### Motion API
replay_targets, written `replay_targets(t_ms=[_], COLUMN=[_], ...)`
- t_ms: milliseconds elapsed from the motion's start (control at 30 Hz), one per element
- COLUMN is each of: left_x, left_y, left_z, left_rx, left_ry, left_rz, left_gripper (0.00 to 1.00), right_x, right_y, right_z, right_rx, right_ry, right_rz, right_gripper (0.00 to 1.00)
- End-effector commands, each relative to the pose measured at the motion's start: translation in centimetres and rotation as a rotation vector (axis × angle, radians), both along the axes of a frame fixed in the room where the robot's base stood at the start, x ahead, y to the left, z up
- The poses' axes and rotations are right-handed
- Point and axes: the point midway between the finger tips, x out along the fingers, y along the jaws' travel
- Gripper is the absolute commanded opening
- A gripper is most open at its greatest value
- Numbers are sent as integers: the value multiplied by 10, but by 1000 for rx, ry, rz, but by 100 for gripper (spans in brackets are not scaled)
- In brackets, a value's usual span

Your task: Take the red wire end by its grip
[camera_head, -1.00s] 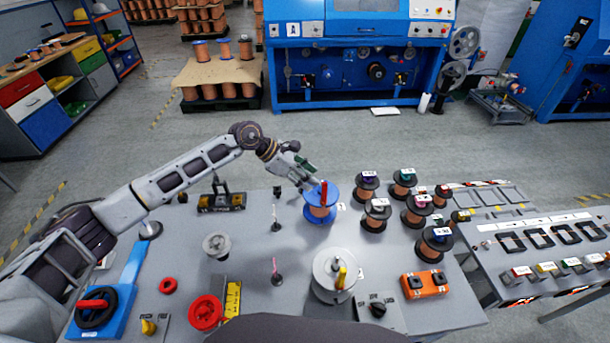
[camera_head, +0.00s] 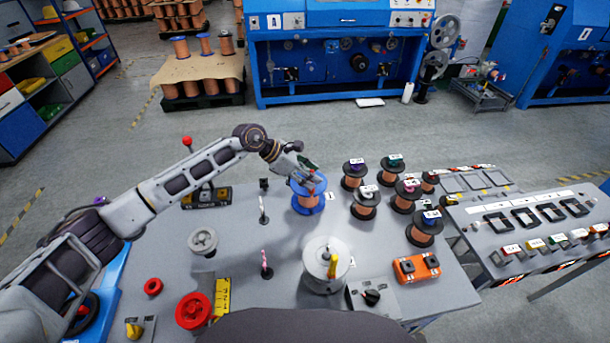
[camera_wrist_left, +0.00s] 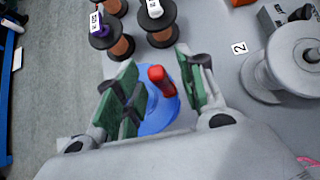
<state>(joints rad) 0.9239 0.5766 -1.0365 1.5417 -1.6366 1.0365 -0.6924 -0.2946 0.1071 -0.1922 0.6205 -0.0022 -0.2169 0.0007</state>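The red wire end grip (camera_wrist_left: 162,80) stands up from a blue-flanged spool (camera_wrist_left: 158,118) in the left wrist view. In the head view the blue spool (camera_head: 308,206) of copper wire sits at the table's back edge. My left gripper (camera_head: 308,166) is at the top of this spool and mostly covers the red grip there. In the left wrist view my left gripper (camera_wrist_left: 160,84) is open, its green-padded fingers on either side of the red grip, with visible gaps. The wire itself cannot be made out. My right gripper is not in view.
Several dark-flanged copper spools (camera_head: 364,203) stand close to the right of the blue spool. A grey pulley drum (camera_head: 318,275) with a yellow grip is in front. Small posts (camera_head: 263,215) stand to the left. A red-knobbed lever (camera_head: 187,143) shows behind my left arm.

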Motion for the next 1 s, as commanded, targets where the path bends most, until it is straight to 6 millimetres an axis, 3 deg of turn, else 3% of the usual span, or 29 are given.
replay_targets(t_ms=[600, 900, 1000], left_x=[1, 1, 1], left_y=[-8, -8, -8], left_z=[-8, -8, -8], left_rx=[0, 0, 0], left_ry=[0, 0, 0], left_rz=[0, 0, 0], left_gripper=[39, 2, 0], right_x=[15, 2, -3], right_y=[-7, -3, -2], right_z=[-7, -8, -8], right_rx=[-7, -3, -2], right_ry=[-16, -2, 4], right_rz=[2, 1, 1], right_gripper=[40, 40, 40])
